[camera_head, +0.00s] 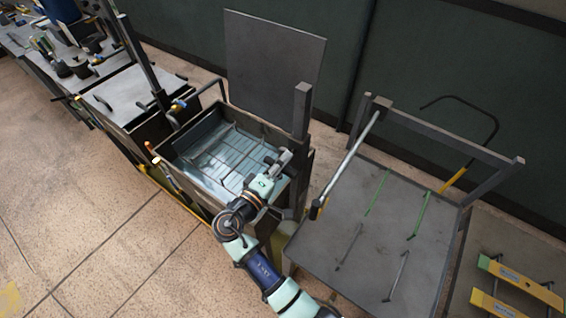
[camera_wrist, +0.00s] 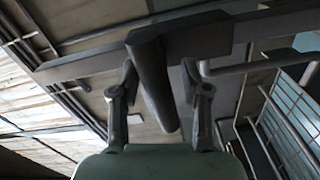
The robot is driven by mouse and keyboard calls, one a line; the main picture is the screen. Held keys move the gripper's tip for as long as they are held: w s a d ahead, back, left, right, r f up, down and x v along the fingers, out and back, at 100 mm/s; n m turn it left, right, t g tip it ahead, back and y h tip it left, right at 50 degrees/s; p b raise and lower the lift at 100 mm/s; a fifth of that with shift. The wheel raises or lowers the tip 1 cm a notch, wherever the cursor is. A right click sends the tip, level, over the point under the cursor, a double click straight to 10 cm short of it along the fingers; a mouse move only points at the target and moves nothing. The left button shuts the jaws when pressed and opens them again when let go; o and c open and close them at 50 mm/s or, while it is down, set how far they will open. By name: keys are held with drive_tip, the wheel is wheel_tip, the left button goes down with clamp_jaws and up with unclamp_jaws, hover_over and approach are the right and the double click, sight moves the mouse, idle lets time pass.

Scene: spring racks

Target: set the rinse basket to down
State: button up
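The rinse basket (camera_head: 226,160) is a dark wire grid inside an open metal tank (camera_head: 170,163). It lies in bluish water, and the wires also show in the wrist view (camera_wrist: 285,130). My gripper (camera_head: 284,158) is at the tank's right side. In the wrist view my gripper (camera_wrist: 160,85) has its two fingers apart. A dark rounded bar (camera_wrist: 153,80), sticking out from a crosspiece, lies between them with gaps on both sides. I cannot tell from the head view how this bar joins the basket.
A raised lid panel (camera_head: 275,58) stands behind the tank, and a dark post (camera_head: 302,112) rises at its right corner. A grey table (camera_head: 345,265) with rods and a frame is at right. Open floor (camera_head: 110,220) lies at left.

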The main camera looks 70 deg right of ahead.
clamp_jaws()
wheel_tip(320, 180, down, 17)
drive_tip(key=b, duration=1.3)
drive_tip(key=shift+b, duration=0.3)
drive_tip(key=shift+c, duration=0.4)
unclamp_jaws()
drive_tip(key=shift+o, duration=0.9)
drive_tip(key=shift+r, duration=0.15)
